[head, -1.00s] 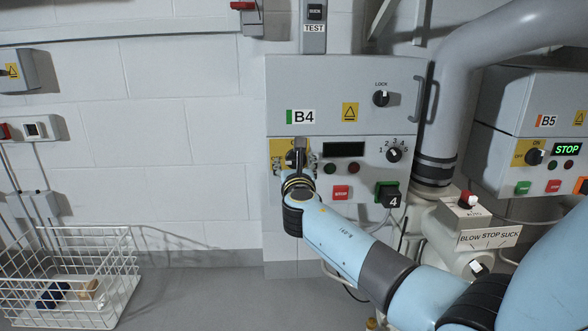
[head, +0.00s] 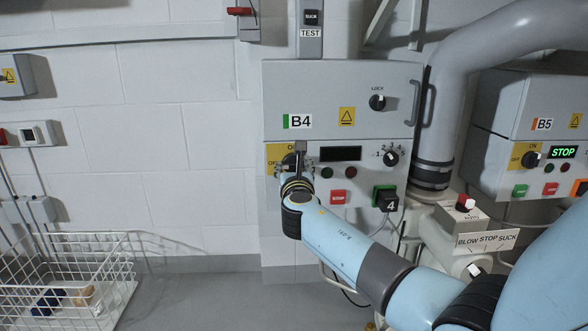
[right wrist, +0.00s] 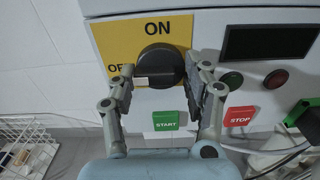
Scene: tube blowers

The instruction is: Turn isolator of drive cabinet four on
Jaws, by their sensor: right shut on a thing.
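Drive cabinet four is the grey box marked B4 (head: 390,115) in the head view. Its isolator is a round black knob (right wrist: 160,62) on a yellow plate (right wrist: 113,35) in the right wrist view. ON is printed above the knob and OFF at its left. The knob's pale mark sits at its lower left, on the OFF side. My right gripper (right wrist: 166,76) is shut on the knob, one finger on each side. In the head view my right gripper (head: 297,168) covers most of the knob. My left gripper is not in view.
A green START button (right wrist: 166,120) and a red STOP button (right wrist: 239,117) sit just below and beside my fingers. Cabinet B5 (head: 505,100) stands at the right, past a thick grey pipe (head: 437,120). A white wire basket (head: 120,262) stands at the lower left.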

